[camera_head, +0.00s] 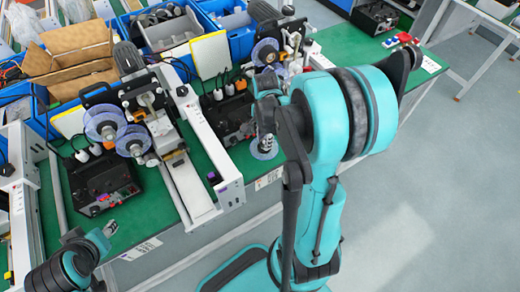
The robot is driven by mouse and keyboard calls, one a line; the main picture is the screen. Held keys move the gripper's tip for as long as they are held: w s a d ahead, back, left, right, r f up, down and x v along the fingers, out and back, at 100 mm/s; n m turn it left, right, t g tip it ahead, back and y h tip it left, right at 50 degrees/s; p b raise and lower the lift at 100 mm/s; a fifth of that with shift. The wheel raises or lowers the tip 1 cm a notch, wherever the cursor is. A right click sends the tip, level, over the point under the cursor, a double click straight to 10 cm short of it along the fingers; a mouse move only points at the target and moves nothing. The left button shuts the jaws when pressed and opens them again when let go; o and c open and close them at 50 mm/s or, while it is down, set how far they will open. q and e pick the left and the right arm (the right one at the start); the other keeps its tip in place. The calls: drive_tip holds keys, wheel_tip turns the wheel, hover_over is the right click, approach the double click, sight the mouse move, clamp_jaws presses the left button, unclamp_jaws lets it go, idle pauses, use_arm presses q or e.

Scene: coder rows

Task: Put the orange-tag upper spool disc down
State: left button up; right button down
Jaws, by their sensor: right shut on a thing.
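My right gripper (266,128) is over the green bench beside the right-hand coder machine, largely hidden by its own teal arm. It is shut on a translucent spool disc (264,151), whose rim shows below the fingers, close above the bench. Whether it touches the bench and whether it bears an orange tag cannot be seen. Another clear disc (265,52) sits on the right-hand machine, near small orange parts (241,84). My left gripper (96,234) is at the lower left, by the bench's front edge, away from the discs; its fingers are too small to judge.
The left-hand coder machine (150,112) carries two clear discs (105,123). Black control boxes (102,182) stand beside the machines. Blue bins (165,28) line the back. A white rail (212,150) stands left of my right gripper. Grey floor is clear at right.

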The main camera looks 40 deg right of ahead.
sight(260, 149)
drive_tip(key=shift+w+a+f, duration=0.2)
drive_tip(key=shift+a+f, duration=0.05)
drive_tip(key=shift+a, duration=0.15)
drive_tip(key=shift+w+a+f, duration=0.15)
drive_tip(key=shift+a+f, duration=0.05)
drive_tip(key=shift+a, duration=0.2)
drive_tip(key=shift+f+b, duration=0.9)
drive_tip(key=shift+f, duration=1.05)
drive_tip(key=shift+f, duration=0.15)
drive_tip(key=c, duration=1.2)
unclamp_jaws()
